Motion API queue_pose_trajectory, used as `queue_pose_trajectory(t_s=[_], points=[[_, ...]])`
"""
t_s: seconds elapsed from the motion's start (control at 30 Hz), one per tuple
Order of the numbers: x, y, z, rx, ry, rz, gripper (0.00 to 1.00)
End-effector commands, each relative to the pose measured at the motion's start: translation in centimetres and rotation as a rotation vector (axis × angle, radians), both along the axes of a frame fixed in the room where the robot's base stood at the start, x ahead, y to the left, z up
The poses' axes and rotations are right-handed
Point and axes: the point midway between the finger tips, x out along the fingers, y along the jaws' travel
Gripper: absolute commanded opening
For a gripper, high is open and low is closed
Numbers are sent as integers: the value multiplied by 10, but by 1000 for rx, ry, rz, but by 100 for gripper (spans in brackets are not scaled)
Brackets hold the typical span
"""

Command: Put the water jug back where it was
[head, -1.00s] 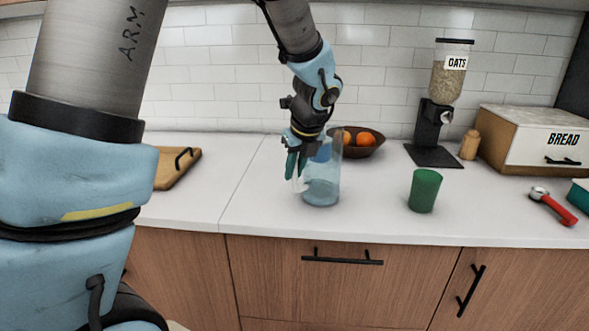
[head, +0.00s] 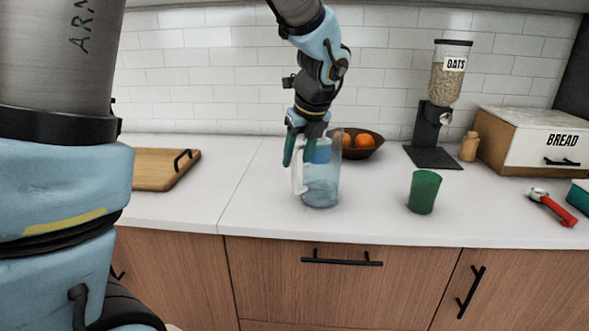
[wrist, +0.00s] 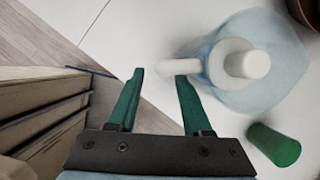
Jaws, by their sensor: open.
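The water jug (head: 322,187), clear blue with a white handle, stands upright on the white counter. My gripper (head: 297,160) is open and empty at the upper part of the handle, on the jug's left side. In the wrist view the jug (wrist: 262,85) is at the upper right. Its white handle points left toward the tip of the right green finger. I cannot tell if a finger touches the handle.
A green cup (head: 424,191) stands right of the jug. A bowl of oranges (head: 374,150) is just behind it. An oats dispenser (head: 435,125) and a bread box (head: 535,145) stand farther right. A cutting board (head: 160,168) lies left. Counter left of the jug is clear.

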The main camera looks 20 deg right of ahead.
Motion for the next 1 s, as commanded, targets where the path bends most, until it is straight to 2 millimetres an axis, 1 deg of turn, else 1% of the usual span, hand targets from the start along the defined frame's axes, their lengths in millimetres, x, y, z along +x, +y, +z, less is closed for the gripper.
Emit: queue_pose_trajectory(t_s=[0.03,0.1,0.2,0.3,0.47,0.6,0.67,0.77,0.87,0.97,1.0], points=[[-4,-1,11,-4,-4,-2,50],[-10,-2,24,-4,-3,-1,50],[-17,-3,40,-3,-2,-2,50],[-22,-3,52,-1,-1,0,50],[-26,-4,62,0,0,-1,50],[-27,-3,63,1,1,0,50],[-26,0,61,-5,3,20,50],[-20,17,52,-47,20,143,50],[-12,49,35,-130,45,389,50],[-7,93,13,-241,73,744,50],[-7,113,3,-292,82,914,50]])
